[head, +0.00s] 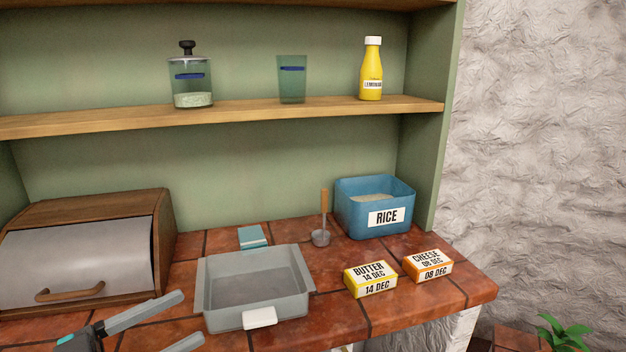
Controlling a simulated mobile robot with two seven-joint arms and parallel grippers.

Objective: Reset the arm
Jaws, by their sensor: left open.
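My left gripper (181,321) shows at the bottom left of the head view, low over the tiled counter. Its two grey fingers are spread apart and nothing is between them. The fingers point right, towards the left side of a grey tray (214,311). The rest of my left arm is mostly cut off by the bottom edge. My right gripper is not in view.
The tray stands near the counter's (335,315) front edge. A bread box (90,245) is left, a blue rice bin (350,220) and ladle (321,237) behind. Butter (370,279) and cheese (427,265) boxes lie right. A jar (190,80), glass (292,82) and yellow bottle (371,72) stand on the shelf.

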